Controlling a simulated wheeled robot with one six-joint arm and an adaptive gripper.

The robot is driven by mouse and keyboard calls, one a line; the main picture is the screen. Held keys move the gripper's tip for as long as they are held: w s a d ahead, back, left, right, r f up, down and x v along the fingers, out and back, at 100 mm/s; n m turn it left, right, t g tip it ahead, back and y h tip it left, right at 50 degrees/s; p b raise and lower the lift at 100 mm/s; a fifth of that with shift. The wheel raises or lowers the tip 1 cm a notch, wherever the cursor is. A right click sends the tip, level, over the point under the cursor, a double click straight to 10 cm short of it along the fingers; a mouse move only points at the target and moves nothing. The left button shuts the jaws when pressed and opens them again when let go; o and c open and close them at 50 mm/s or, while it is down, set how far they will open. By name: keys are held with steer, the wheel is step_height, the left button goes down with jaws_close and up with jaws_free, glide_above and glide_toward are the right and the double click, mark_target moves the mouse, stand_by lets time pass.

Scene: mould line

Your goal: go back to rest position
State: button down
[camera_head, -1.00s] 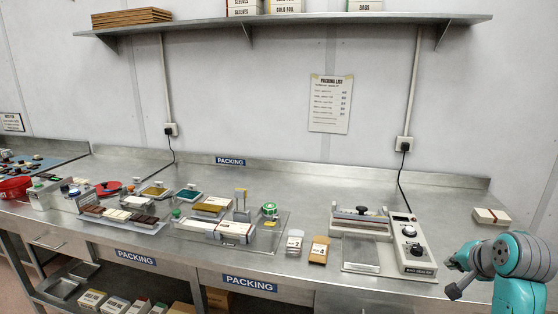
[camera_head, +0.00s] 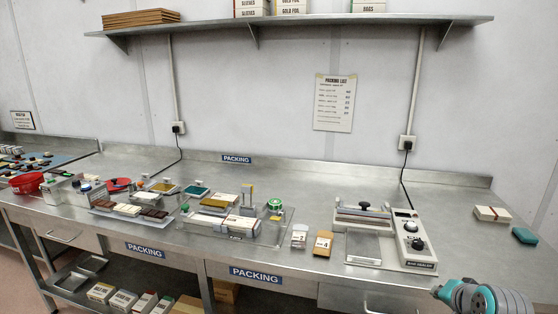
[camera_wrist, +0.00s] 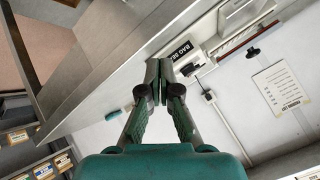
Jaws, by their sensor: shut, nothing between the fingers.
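My gripper (camera_wrist: 158,72) shows in the wrist view with its two fingers together and nothing between them. It points toward the steel bench and the bag sealer (camera_wrist: 188,58), apart from both. In the head view only a teal and grey part of my arm shows at the bottom right corner, in front of the bench. My fingertips are out of the head view.
The bag sealer (camera_head: 415,240) stands on the steel packing bench (camera_head: 330,185), with a white box (camera_head: 492,214) and a teal block (camera_head: 524,235) to its right. Chocolate bars (camera_head: 128,210) and packing fixtures fill the left and middle. A shelf (camera_head: 300,20) hangs above.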

steer(key=s+a+f+n+t, duration=0.1)
steer(key=s+a+f, duration=0.3)
steer(key=f, duration=0.3)
steer(key=s+a+f+n, duration=0.1)
steer(key=s+a+f, duration=0.3)
steer(key=a+f, duration=0.15)
steer(key=s+a+f+n+t, duration=0.1)
steer(key=s+a+f, duration=0.2)
steer(key=s, duration=0.4)
steer(key=s+a+f+n, duration=0.1)
steer(key=s+a+f, duration=0.25)
steer(key=s, duration=0.25)
steer(key=s+a+r+n+t, duration=0.1)
steer(key=s+a+r+n, duration=0.1)
steer(key=s, duration=0.7)
steer(key=s+a+r+n+t+y, duration=0.1)
steer(key=s+r, duration=0.3)
steer(key=s, duration=0.5)
steer(key=s+a+r+n+t, duration=0.1)
steer(key=s+a+r+n, duration=0.2)
steer(key=s, duration=0.6)
steer(key=shift+a+y, duration=0.4)
